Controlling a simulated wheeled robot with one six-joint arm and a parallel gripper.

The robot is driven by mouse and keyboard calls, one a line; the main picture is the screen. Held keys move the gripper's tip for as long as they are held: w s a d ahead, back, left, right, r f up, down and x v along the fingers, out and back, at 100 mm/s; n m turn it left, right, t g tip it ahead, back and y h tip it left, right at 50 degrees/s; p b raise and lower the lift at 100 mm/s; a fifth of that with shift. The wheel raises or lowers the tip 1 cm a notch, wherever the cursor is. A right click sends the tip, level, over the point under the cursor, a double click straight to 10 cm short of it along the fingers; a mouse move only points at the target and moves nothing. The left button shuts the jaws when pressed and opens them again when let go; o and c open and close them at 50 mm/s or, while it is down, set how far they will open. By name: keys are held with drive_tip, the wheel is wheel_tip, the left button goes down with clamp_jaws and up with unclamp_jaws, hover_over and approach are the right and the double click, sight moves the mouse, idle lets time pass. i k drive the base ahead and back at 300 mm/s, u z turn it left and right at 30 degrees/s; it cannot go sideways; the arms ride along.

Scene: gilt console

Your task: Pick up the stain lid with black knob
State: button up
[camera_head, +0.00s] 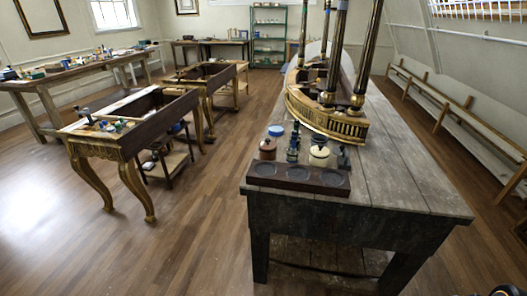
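A small group of jars and bottles stands at the near end of the grey wooden table (410,180), behind a dark tray (300,187) with three round recesses. A brown jar (268,150) at the left and a cream jar (319,153) at the right each have a small dark top. They are too small in the picture to tell which top is the lid with the black knob. My gripper cannot be made out. Only a dark rounded shape shows at the bottom right edge, and I cannot tell what it is.
A blue-capped jar (276,132), dark slim bottles (293,145) and a small grey item (343,159) stand close among the jars. A gilt console part with tall columns (325,118) rises right behind them.

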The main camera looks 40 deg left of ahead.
sight(338, 150)
drive_tip(key=u, duration=0.8)
drive_tip(key=i, duration=1.65)
